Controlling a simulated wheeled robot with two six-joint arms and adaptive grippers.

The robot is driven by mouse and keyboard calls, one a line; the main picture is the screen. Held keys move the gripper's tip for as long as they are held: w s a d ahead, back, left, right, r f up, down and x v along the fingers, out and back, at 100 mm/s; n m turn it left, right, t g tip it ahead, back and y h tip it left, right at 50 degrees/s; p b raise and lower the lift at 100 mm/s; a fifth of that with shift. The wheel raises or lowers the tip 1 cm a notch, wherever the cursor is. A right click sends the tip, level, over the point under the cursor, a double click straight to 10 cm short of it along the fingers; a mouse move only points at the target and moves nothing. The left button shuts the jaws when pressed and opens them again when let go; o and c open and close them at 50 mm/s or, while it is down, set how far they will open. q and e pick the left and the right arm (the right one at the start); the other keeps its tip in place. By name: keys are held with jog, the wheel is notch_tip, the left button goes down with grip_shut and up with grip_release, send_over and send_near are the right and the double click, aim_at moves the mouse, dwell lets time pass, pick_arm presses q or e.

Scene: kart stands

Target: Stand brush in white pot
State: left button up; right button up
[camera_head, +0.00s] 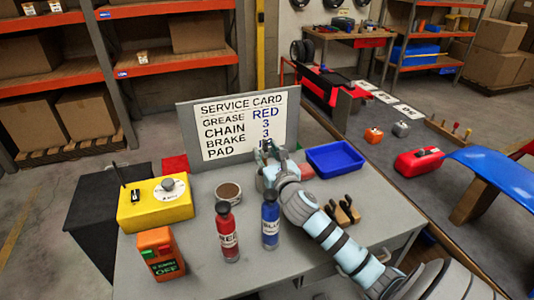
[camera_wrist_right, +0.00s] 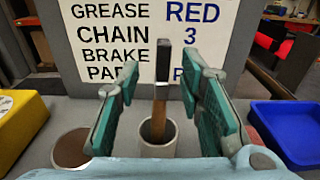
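The brush (camera_wrist_right: 159,95) has a wooden handle and a dark upper end. In the right wrist view it stands nearly upright in the pale pot (camera_wrist_right: 157,140), its lower end inside the rim. My right gripper (camera_wrist_right: 161,72) is open, with its green-padded fingers on either side of the brush and a gap on both sides. In the head view the right gripper (camera_head: 268,155) is in front of the service card, and it hides the brush and pot. My left gripper is not in view.
The service card (camera_head: 240,125) stands behind. A brown-topped tin (camera_head: 228,190), red bottle (camera_head: 227,235), blue bottle (camera_head: 270,222), yellow box (camera_head: 155,205), orange box (camera_head: 160,252), blue tray (camera_head: 335,158) and wooden holder (camera_head: 345,213) share the grey table (camera_head: 215,278).

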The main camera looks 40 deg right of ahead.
notch_tip(320, 180, up, 10)
dwell(0.5)
dwell(0.7)
